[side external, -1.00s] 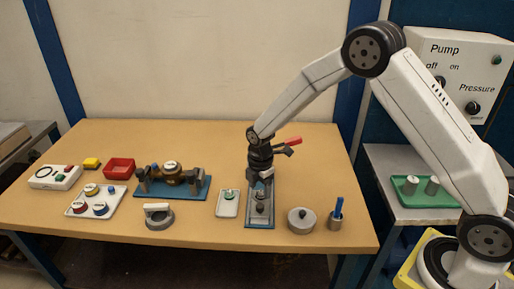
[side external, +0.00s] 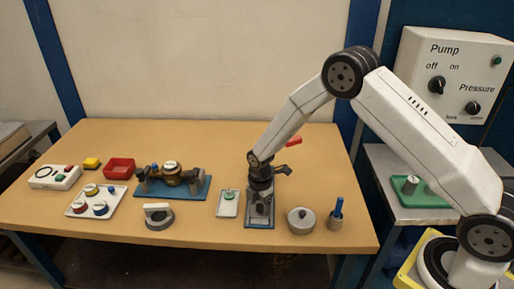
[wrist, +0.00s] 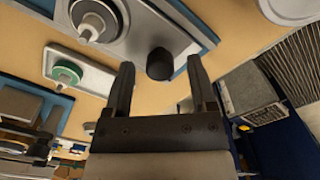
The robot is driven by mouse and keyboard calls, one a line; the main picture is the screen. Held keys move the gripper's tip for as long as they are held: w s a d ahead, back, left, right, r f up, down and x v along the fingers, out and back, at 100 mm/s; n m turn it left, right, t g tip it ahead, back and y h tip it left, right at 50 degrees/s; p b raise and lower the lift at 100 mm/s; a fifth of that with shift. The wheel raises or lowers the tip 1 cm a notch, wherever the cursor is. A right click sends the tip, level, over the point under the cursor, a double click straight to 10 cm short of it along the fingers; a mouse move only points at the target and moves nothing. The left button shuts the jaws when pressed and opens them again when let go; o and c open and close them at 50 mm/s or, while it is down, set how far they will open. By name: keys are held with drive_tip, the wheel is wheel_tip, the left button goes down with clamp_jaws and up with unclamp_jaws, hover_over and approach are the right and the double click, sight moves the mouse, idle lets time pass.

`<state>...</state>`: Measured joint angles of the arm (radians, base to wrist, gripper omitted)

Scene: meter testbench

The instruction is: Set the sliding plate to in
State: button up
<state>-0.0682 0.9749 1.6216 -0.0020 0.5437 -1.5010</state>
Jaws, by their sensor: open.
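The sliding plate (wrist: 128,42) is a grey metal plate with a round black knob (wrist: 160,63), on a blue base in the wrist view. In the side view its assembly (side external: 260,222) lies near the table's front, partly hidden under my gripper (side external: 261,197). In the wrist view my open gripper (wrist: 160,72) has one finger on each side of the knob, with gaps visible. I cannot tell whether the fingertips reach down to the knob's height. A round metal part with a white centre (wrist: 90,25) sits farther along the assembly.
A lidded grey pot (side external: 301,220) and a cup with a blue tool (side external: 337,215) stand right. A red handle (side external: 294,140) shows behind my arm.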

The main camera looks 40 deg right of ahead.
clamp_jaws()
drive_tip(key=shift+r, duration=0.1)
idle(1.2)
